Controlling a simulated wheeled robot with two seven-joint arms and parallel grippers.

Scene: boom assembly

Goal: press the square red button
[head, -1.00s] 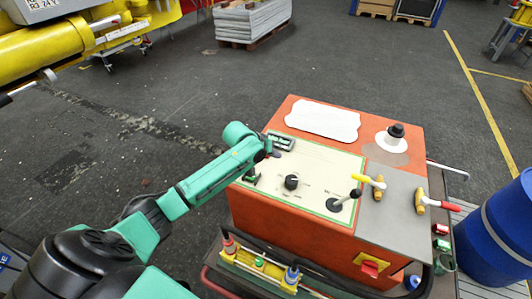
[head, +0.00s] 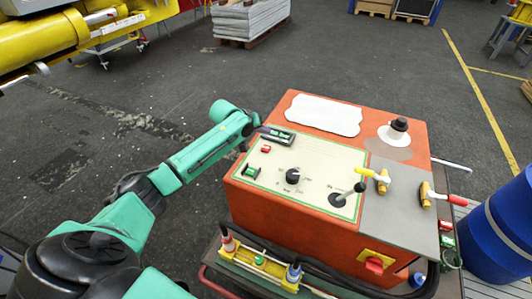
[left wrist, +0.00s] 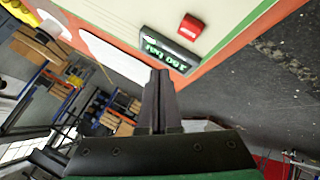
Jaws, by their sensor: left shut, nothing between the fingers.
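The square red button (head: 266,149) sits on the cream panel (head: 310,168) of the orange control box, near its left edge. It also shows in the left wrist view (left wrist: 191,27), red and raised on the panel. My left gripper (head: 260,129) is at the box's left rear corner, beyond the button and next to the display; its fingers are small in the head view. In the left wrist view my left gripper (left wrist: 161,74) is shut and empty, its tips pointing toward the display and apart from the button in the picture. My right gripper is out of view.
A lit green display (head: 278,135) lies beside the button. A red knob on a yellow plate (head: 374,264) is on the box's front. Open floor lies left of the box.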

